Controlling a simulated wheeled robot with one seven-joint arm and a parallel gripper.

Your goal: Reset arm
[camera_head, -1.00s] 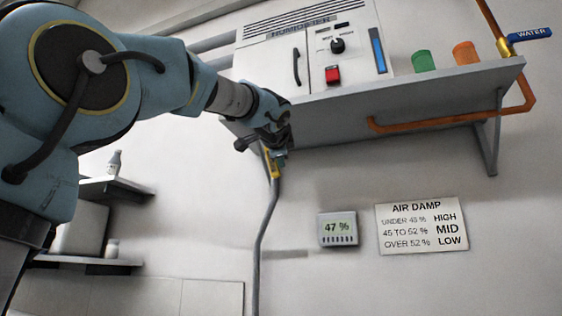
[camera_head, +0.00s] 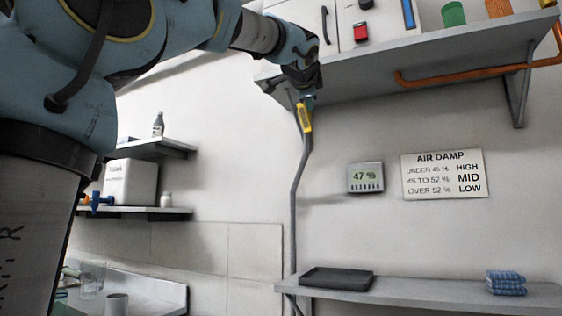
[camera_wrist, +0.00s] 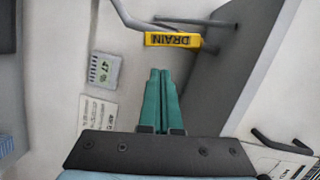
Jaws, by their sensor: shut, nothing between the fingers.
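My gripper (camera_head: 309,97) is at the left underside of the grey wall shelf, beside the yellow-tagged drain hose. In the wrist view my gripper (camera_wrist: 160,72) shows two green fingers closed together with nothing between them. The yellow DRAIN tag (camera_wrist: 173,39) is just beyond the fingertips there, on a grey hose or pipe, and looks apart from them. In the head view the yellow tag (camera_head: 304,117) hangs just below my gripper. My arm reaches in from the upper left.
The humidifier cabinet (camera_head: 375,12) sits on the shelf (camera_head: 450,50). A 47 % display (camera_head: 365,177) and AIR DAMP sign (camera_head: 444,175) are on the wall. A lower shelf (camera_head: 430,291) holds a dark tray (camera_head: 337,278) and blue cloths (camera_head: 506,283).

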